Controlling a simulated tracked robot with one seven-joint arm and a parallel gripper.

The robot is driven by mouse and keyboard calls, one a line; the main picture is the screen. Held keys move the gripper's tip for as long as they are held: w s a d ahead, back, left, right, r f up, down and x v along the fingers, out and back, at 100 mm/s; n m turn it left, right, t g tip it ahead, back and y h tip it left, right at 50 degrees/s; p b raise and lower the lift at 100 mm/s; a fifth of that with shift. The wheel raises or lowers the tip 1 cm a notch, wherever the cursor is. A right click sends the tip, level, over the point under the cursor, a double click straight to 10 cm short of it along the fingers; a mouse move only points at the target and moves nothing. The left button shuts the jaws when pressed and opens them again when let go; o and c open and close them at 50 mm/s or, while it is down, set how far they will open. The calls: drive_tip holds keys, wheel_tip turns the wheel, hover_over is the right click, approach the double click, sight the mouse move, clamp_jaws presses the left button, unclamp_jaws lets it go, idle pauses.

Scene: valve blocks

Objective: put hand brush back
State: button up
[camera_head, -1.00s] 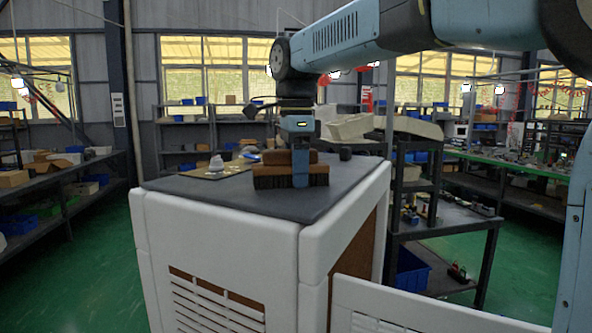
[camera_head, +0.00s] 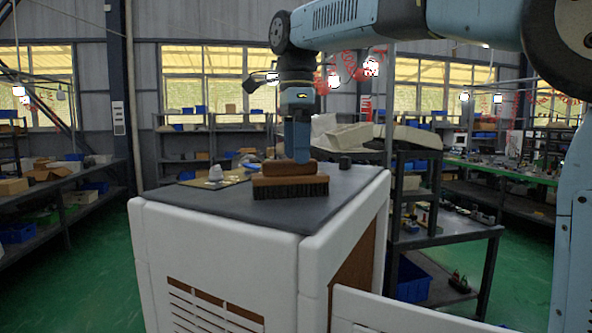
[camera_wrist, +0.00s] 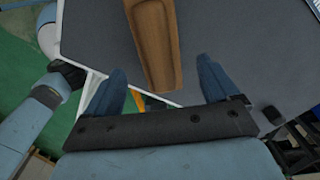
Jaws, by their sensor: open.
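The hand brush (camera_head: 290,187) has a brown wooden body with dark bristles and a rounded wooden handle. It rests bristles down on the dark top (camera_head: 230,205) of a white cabinet. My gripper (camera_head: 302,158) is just above the brush, pointing down. In the wrist view my gripper (camera_wrist: 160,78) is open, with blue fingers wide apart. The brush's brown wooden part (camera_wrist: 155,40) lies ahead of and partly between the fingers, with free space on both sides. Its bristles are hidden in that view.
A small black block (camera_head: 345,161) stands to the right. A dark shelf (camera_head: 425,240) is right of the cabinet. The front of the cabinet top is clear.

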drive_tip(key=shift+r, duration=2.6)
drive_tip(key=shift+c, duration=0.3)
